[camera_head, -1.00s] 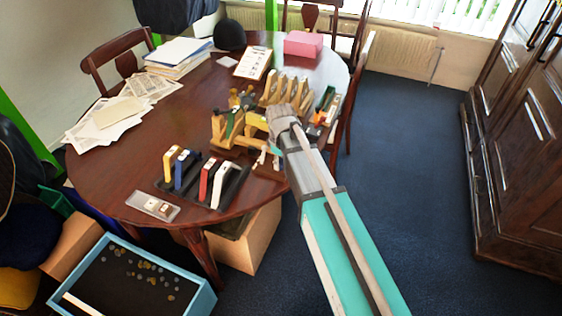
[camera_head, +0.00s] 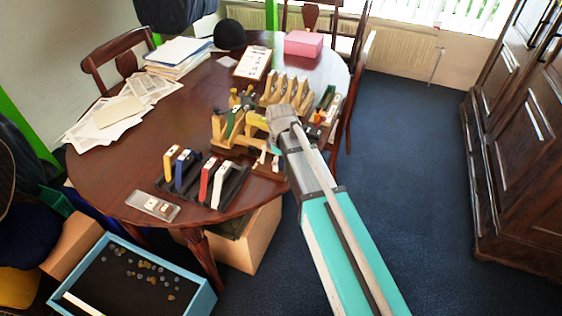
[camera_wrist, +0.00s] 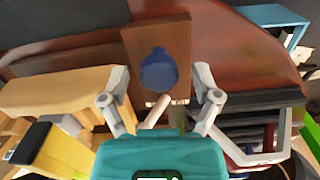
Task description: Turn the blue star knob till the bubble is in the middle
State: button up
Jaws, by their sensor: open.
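The blue star knob (camera_wrist: 158,72) shows in the wrist view as a blurred dark blue form above a brown wooden base (camera_wrist: 172,32). My gripper (camera_wrist: 160,88) is open, with one finger on each side of the knob in the picture. Whether the fingers touch it, I cannot tell. In the head view my gripper (camera_head: 268,150) is low at the table's right side by the wooden fixture (camera_head: 228,132), and the arm hides part of that area. I cannot make out the bubble in either view.
A black rack (camera_head: 232,184) of coloured upright pieces stands left of my gripper on the round table (camera_head: 125,172). A slotted wooden rack (camera_head: 290,88) stands behind. A shallow tray (camera_head: 153,206) lies at the front edge. Floor (camera_head: 420,180) to the right is clear.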

aim_at(280, 161)
dwell(0.6)
notch_tip(280, 161, up, 14)
jog(key=p, duration=1.4)
jog(key=shift+f, duration=0.25)
notch_tip(280, 161, down, 14)
jog(key=b, duration=1.4)
jog(key=shift+r, duration=0.25)
grip_shut()
